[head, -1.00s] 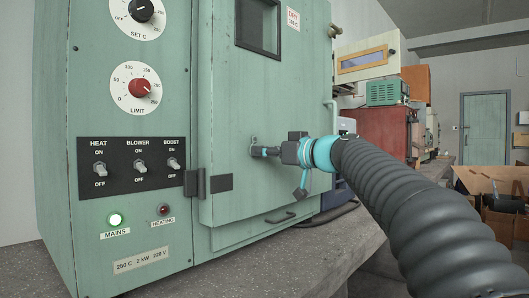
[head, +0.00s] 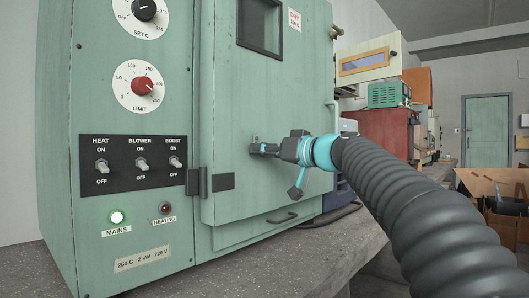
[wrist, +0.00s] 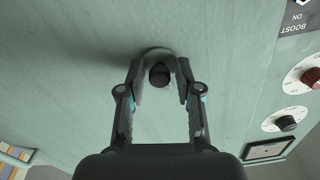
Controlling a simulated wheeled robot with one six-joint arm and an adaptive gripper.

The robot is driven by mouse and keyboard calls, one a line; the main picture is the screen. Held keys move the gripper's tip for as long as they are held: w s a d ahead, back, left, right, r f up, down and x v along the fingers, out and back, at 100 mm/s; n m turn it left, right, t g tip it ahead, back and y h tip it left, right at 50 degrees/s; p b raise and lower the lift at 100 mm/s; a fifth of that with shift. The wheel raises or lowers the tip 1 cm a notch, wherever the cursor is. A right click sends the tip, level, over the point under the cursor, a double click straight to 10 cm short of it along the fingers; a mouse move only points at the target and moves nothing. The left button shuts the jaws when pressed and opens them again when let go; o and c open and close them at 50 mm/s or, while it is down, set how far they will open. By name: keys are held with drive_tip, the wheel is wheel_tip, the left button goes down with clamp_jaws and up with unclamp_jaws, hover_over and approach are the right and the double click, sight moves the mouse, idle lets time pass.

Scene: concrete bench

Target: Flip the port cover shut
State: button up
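The port is on the pale green oven door (head: 225,120). In the wrist view a grey round plate (wrist: 155,52) lies against the door, with a dark round knob or plug (wrist: 160,75) in front of it. I cannot tell which part is the cover or how far it is swung. My gripper (wrist: 161,80) has its fingers apart, one on each side of the dark knob, with gaps visible. In the head view my gripper (head: 256,149) reaches the door from the right, and its fingers hide most of the port.
A switch panel (head: 134,164), a red limit dial (head: 142,86) and a dark hinge (head: 196,182) are left of the port. Concrete bench (head: 300,262) shows in front.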

idle(0.3)
drive_tip(key=v, duration=1.2)
